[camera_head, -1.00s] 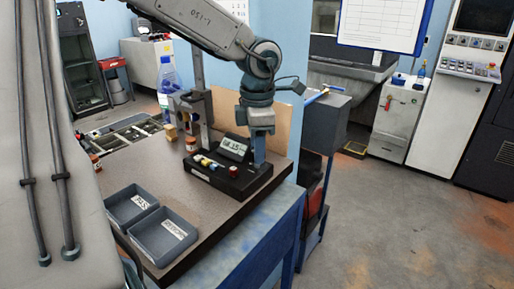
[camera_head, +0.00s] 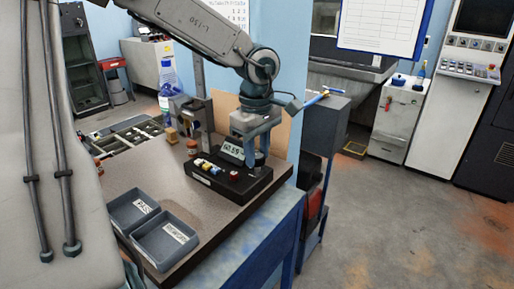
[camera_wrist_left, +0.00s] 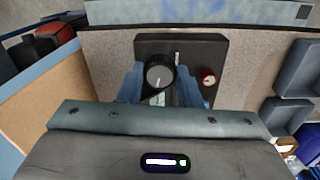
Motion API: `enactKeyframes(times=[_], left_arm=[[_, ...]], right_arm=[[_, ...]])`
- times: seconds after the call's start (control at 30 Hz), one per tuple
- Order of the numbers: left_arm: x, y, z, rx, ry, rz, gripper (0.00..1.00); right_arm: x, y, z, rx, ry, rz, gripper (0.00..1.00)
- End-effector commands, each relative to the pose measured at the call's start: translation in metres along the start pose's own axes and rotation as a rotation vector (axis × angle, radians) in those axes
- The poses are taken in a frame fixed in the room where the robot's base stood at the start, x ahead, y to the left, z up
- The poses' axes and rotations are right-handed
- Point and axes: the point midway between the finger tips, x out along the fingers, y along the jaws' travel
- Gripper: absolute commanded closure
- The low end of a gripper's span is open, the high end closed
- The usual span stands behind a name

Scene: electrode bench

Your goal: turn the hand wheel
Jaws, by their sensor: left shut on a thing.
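The hand wheel (camera_wrist_left: 160,77) is a dark round knob with a pale mark, on a black instrument box (camera_wrist_left: 181,50) in the left wrist view. My left gripper (camera_wrist_left: 160,88) has one blue finger on either side of the wheel and is shut on it. In the head view the left gripper (camera_head: 255,158) reaches down over the right rear of the black box (camera_head: 228,184), beside its lit display (camera_head: 232,150). The wheel is mostly hidden there by the fingers. My right gripper is not in view.
Two grey trays (camera_head: 165,239) stand at the bench's front left. The bench middle is clear.

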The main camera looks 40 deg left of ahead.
Motion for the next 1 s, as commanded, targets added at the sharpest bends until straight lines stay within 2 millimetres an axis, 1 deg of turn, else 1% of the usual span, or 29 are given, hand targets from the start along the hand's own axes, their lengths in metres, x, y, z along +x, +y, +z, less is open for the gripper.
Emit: enactKeyframes(times=[0.2,0.6,0.8,1.0], left_arm=[[0.0,-0.002,0.001,0.204,-0.006,-0.006,0.91],[0.001,-0.002,0.001,0.56,-0.013,-0.006,0.91],[0.001,-0.002,0.0,0.69,-0.016,-0.006,0.92],[0.002,-0.002,0.0,0.773,-0.017,-0.005,0.92]], right_arm=[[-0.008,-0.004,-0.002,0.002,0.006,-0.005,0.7],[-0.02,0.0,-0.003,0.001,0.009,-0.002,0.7],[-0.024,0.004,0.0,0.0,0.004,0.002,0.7],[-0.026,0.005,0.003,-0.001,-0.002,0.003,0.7]])
